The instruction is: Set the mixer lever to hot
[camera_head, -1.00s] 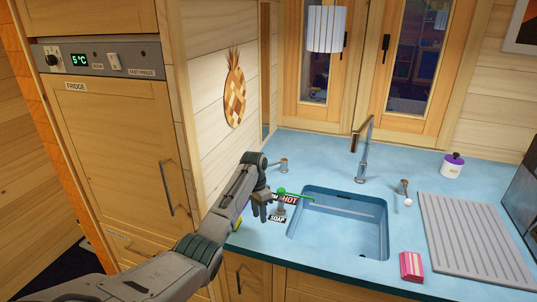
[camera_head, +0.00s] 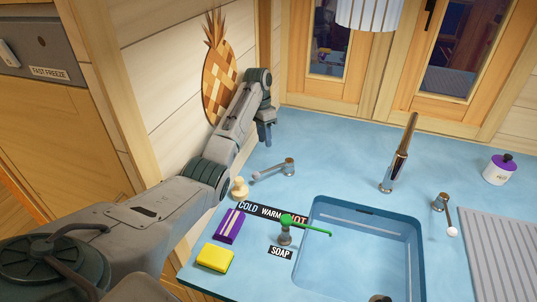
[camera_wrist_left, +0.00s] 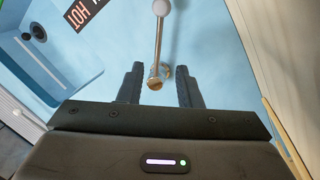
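The mixer lever (camera_head: 272,172) is a metal arm with a pale ball tip, on a short post behind the sink's left corner. It points left, its ball over the COLD side of the black COLD/WARM/HOT strip (camera_head: 272,213), short of the strip. My left gripper (camera_head: 265,133) is above the counter behind the lever, fingers down, apart from it. In the left wrist view, the open fingers (camera_wrist_left: 160,90) stand either side of the line to the lever's post, and the lever (camera_wrist_left: 159,42) points away from them. The HOT label (camera_wrist_left: 84,12) is at the upper left there. My right gripper is out of view.
A soap pump (camera_head: 285,232) with a green spout stands in front of the strip, beside the sink (camera_head: 360,245). A purple bar (camera_head: 230,226), a yellow sponge (camera_head: 215,258) and a cream knob-like piece (camera_head: 239,188) are left. The tap (camera_head: 399,155) and another lever (camera_head: 447,214) are right.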

